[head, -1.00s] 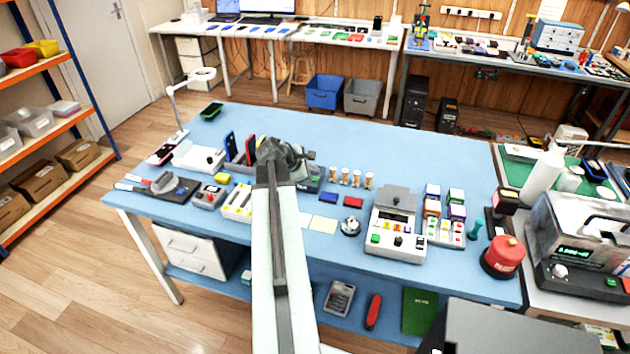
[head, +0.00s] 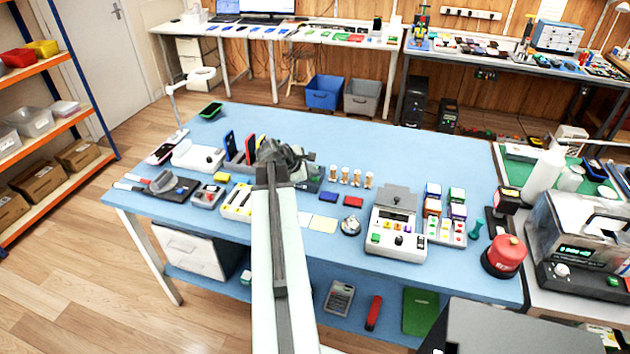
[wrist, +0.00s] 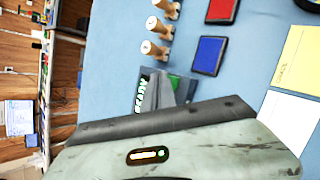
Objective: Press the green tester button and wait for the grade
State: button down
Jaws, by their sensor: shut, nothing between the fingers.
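The tester is a dark grey box (head: 311,183) on the blue table, partly hidden behind my gripper in the head view. In the wrist view its lit green display (wrist: 142,96) seems to read READY. A green patch, likely the button (wrist: 175,82), shows beside my fingertips and is partly covered by them. My gripper (head: 298,160) is shut and empty, with its fingers over the tester. The grey fingers also show in the wrist view (wrist: 163,90). I cannot tell whether the tips touch the button. No grade is readable.
Several wooden stamps (head: 344,177), a blue ink pad (head: 328,197) and a red ink pad (head: 353,202) sit right of the tester. Phones in a rack (head: 232,152) stand to its left. A white machine (head: 398,228) is farther right.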

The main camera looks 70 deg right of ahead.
aim_at(313, 180)
jog(key=shift+f+b, duration=0.5)
dwell(0.4)
jog(key=shift+r, duration=0.1)
jog(key=shift+r+p, duration=0.8)
jog(key=shift+p, duration=0.1)
notch_tip(313, 180, up, 5)
jog(key=p, duration=0.5)
jog(key=shift+r, duration=0.15)
dwell(0.4)
